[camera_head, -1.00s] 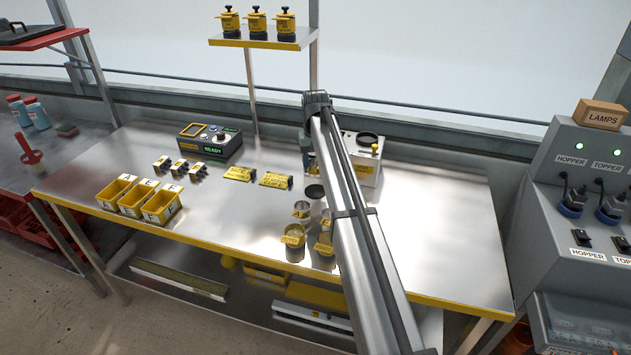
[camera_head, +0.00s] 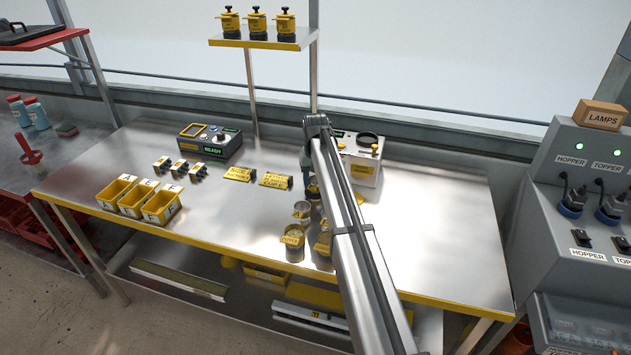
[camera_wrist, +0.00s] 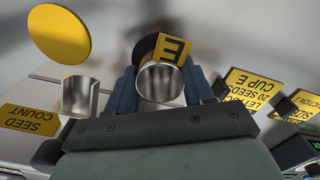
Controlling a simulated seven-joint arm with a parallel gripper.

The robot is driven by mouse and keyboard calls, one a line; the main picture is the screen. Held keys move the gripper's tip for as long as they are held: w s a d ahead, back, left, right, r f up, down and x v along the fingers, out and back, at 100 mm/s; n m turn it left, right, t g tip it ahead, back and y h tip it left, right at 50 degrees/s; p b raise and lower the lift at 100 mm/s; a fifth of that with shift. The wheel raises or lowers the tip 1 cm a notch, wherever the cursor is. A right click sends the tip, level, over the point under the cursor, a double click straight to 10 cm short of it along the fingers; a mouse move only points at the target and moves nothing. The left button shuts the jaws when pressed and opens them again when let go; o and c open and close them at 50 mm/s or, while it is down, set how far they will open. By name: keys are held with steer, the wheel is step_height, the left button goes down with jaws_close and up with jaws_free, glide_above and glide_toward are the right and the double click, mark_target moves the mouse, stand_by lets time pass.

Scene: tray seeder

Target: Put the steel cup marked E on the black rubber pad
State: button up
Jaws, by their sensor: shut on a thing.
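My gripper (camera_wrist: 162,85) is shut on the steel cup marked E (camera_wrist: 160,84), with a finger on each side. The cup's yellow tag with the black E stands at its rim in the wrist view. The black rubber pad (camera_wrist: 145,48) shows partly as a dark round edge behind the cup. In the head view a cup shape (camera_head: 313,187) is at the pad's place, beside my arm, and mostly covers the pad. I cannot tell whether the cup touches the pad.
In the head view, yellow-tagged containers (camera_head: 292,241) stand at the front edge. Yellow bins (camera_head: 160,207) are at left. The table's right side is clear.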

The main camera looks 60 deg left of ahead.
steer(key=shift+f, duration=0.1)
steer(key=o, duration=0.8)
steer(key=shift+c, duration=0.2)
step_height(320, 180, up, 12)
steer(key=shift+r, duration=0.2)
